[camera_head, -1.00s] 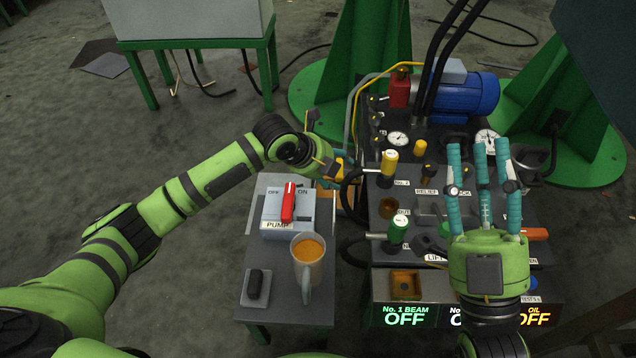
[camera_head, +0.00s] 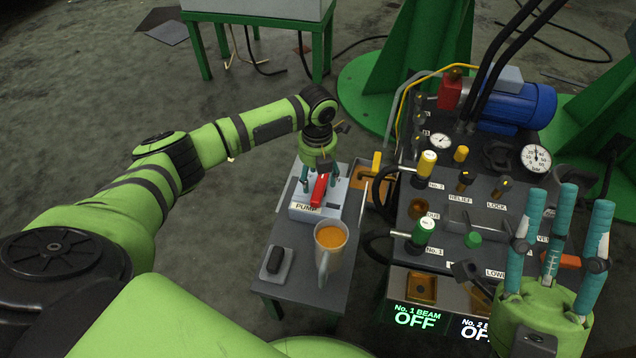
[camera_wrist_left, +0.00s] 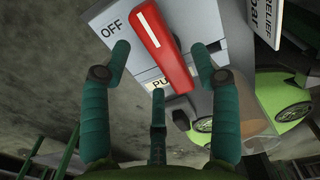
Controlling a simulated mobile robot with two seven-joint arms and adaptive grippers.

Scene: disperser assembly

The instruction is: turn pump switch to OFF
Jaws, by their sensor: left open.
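The grey pump switch box (camera_head: 300,212) with a PUMP label stands on the small side table, and its red lever (camera_head: 319,188) sits on top. In the left wrist view the red lever (camera_wrist_left: 163,45) runs up and slightly left, with the OFF label (camera_wrist_left: 112,30) to its left. The ON label is hidden. My left gripper (camera_head: 318,182) is over the box, open, its fingers on either side of the lever; contact cannot be told. The fingers also show in the left wrist view (camera_wrist_left: 160,68). My right gripper (camera_head: 564,220) is open and empty over the control panel's right part.
A mug of orange liquid (camera_head: 330,238) stands just in front of the switch box. A black object on a small plate (camera_head: 274,260) lies left of it. The control panel (camera_head: 450,225) with valves, gauges and a blue motor (camera_head: 515,105) is to the right.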

